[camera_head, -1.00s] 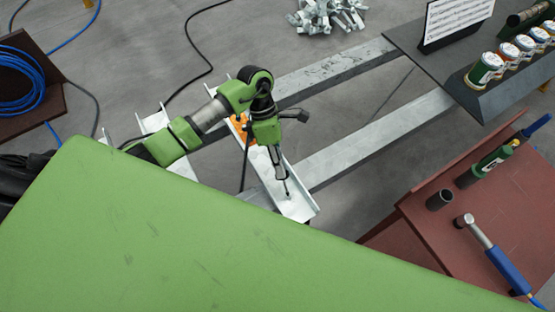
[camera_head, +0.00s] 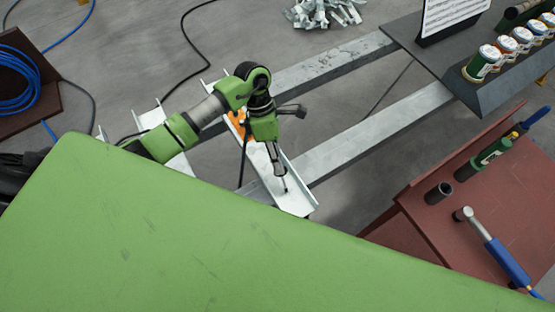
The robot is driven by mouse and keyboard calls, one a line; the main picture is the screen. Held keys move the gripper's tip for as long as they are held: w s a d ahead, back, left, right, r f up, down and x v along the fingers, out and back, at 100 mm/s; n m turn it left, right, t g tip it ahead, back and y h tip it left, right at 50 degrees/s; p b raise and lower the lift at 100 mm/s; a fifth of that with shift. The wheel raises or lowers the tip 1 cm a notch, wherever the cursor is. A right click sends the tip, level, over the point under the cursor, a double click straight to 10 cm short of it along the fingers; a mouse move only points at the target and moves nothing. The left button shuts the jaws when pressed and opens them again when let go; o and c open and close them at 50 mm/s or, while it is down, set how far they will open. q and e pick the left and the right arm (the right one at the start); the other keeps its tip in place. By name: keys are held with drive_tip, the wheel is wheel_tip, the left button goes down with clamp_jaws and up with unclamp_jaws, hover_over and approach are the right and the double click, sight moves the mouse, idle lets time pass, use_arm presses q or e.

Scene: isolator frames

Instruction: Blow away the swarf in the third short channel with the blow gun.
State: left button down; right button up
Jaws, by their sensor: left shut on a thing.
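My left arm reaches over a short pale metal channel (camera_head: 297,200), the rightmost of the short channels in view. My left gripper (camera_head: 273,147) is shut on a slim grey and dark tool that looks like the blow gun (camera_head: 279,167). Its thin nozzle points down into the channel near the front end. I cannot tell whether the tip touches the channel floor. A small dark spot shows at the tip; I cannot make out swarf clearly. Another short channel (camera_head: 150,118) lies to the left, partly hidden by my arm. My right gripper is not in view.
An orange piece (camera_head: 237,122) sits at the channel's far end. Two long grey beams (camera_head: 335,62) run to a dark table (camera_head: 425,65) with cans. A red-brown bench (camera_head: 415,215) with tools stands right. My green body hides the foreground.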

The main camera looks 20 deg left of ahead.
use_arm(q)
drive_tip(key=shift+f+b, duration=0.35)
drive_tip(key=shift+s+d, duration=0.25)
drive_tip(key=shift+d, duration=0.05)
drive_tip(key=shift+s+d, duration=0.4)
drive_tip(key=shift+d, duration=0.1)
idle(0.4)
drive_tip(key=shift+r+p, duration=3.2)
drive_tip(key=shift+r, duration=1.35)
